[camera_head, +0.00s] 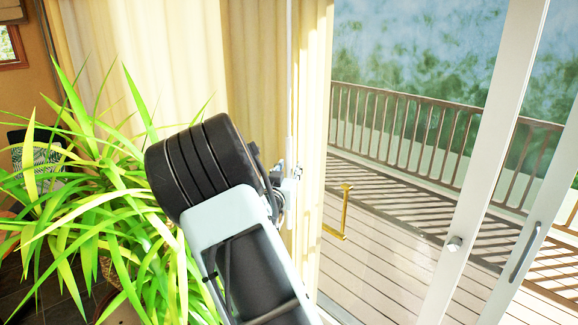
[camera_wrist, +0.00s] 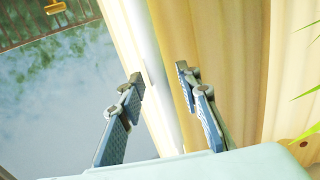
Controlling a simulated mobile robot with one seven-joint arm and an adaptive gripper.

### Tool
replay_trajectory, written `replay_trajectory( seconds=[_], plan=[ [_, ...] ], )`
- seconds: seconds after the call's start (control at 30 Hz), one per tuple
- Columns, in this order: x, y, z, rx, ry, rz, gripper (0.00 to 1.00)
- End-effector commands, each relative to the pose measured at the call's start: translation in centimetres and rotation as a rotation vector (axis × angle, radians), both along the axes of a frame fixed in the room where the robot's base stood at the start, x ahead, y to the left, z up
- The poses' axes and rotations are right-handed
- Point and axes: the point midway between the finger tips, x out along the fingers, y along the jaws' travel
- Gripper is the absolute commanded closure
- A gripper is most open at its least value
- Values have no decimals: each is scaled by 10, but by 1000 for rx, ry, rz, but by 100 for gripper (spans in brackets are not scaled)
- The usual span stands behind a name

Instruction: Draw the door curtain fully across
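The cream door curtain (camera_head: 265,60) hangs gathered at the left of the glass door, and its folds fill the right of the wrist view (camera_wrist: 230,60). A thin white wand (camera_head: 289,70) hangs down in front of it near its right edge; a white upright strip, apparently this wand, also shows in the wrist view (camera_wrist: 146,50). My gripper (camera_head: 286,182) is at the wand's lower part, partly hidden by my wrist. In the wrist view my gripper's fingers (camera_wrist: 161,78) stand apart, one on each side of the white strip. No contact is visible.
A leafy green plant (camera_head: 75,190) stands at the left, close to my arm. The glass door has white frames (camera_head: 490,150) with a knob and handle. A small gold bracket (camera_head: 345,212) shows right of the curtain. A balcony railing (camera_head: 430,125) is outside.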

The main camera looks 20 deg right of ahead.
Motion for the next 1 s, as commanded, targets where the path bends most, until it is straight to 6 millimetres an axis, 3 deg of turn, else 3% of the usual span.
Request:
replay_trajectory(
  seconds=[0.33,0.63,1.0],
  plan=[
    [4,-3,0,1,0,1,68],
    [4,-3,0,1,0,1,100],
    [3,-3,0,1,0,0,100]
  ],
)
